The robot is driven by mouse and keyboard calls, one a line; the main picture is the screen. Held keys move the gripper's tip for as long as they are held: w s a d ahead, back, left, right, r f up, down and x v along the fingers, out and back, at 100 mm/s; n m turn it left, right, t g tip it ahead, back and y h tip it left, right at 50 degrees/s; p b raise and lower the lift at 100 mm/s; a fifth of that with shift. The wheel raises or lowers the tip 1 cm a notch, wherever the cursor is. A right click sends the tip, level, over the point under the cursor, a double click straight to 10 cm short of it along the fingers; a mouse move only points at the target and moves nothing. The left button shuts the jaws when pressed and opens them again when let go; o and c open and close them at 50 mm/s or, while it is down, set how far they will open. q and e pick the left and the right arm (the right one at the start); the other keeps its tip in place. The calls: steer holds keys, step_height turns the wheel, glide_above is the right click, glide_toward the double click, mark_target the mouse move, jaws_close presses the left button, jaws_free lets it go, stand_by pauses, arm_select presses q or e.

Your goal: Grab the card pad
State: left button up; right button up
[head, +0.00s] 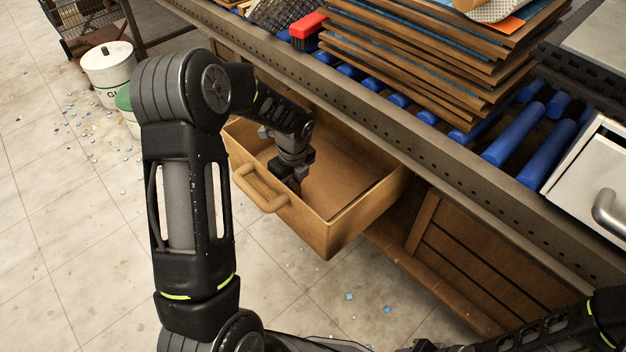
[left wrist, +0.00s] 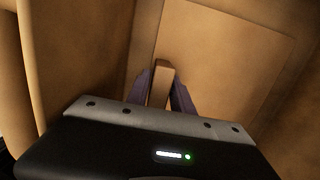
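My left gripper (head: 294,186) points down inside an open tan drawer (head: 330,232). In the left wrist view its two dark fingers (left wrist: 162,88) stand on either side of a small brown block-like piece (left wrist: 160,78), which fills the gap between them. Whether the fingers press on it cannot be told. A flat, lighter brown panel (left wrist: 225,60) lies on the drawer floor around and beyond the fingertips. It also shows in the head view (head: 345,160). I cannot tell for sure which brown piece is the card pad. My right gripper is not clearly visible; only its arm shows at lower right.
The drawer has a loop handle (head: 262,190) and walls close around my left gripper. Above it runs a conveyor with blue rollers (head: 515,133), bearing a stack of brown boards (head: 425,60) and a red item (head: 308,25). White buckets (head: 108,72) stand on the littered floor at left.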

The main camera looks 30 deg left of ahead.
arm_select(q)
jaws_close()
stand_by(0.5)
step_height(320, 180, up, 10)
steer(key=p, duration=0.3)
stand_by(0.7)
